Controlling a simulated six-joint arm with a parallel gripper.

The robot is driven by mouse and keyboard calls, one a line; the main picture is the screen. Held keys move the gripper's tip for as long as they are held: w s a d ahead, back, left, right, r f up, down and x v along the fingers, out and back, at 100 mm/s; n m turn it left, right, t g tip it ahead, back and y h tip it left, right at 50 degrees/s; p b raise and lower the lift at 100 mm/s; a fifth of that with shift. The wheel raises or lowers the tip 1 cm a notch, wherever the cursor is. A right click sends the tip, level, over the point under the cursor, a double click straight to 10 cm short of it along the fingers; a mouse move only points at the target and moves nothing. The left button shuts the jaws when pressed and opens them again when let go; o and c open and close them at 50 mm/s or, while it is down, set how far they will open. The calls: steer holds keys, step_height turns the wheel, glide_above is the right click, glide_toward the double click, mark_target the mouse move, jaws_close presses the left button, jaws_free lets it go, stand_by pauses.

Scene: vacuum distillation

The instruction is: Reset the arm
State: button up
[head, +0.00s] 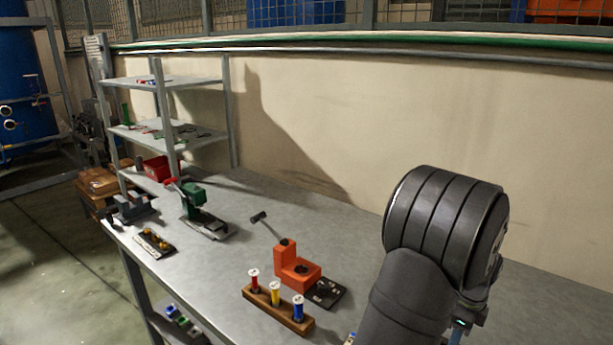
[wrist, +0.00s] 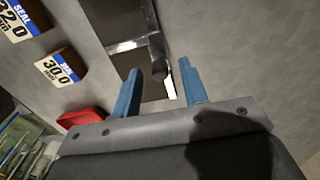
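My gripper shows in the wrist view (wrist: 159,68) with its two blue fingers apart and nothing held between them. In the head view my dark arm fills the right side over the grey workbench (head: 225,270); the gripper itself is hidden there.
The head view shows a wooden block (head: 290,317) with red, yellow and blue pieces, an orange tool (head: 296,268), a green tool (head: 194,201) and a shelf rack (head: 160,100). The wrist view shows labelled "SEAL" blocks (wrist: 60,70) and a red object (wrist: 82,118).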

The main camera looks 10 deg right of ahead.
steer(key=shift+f, duration=1.1)
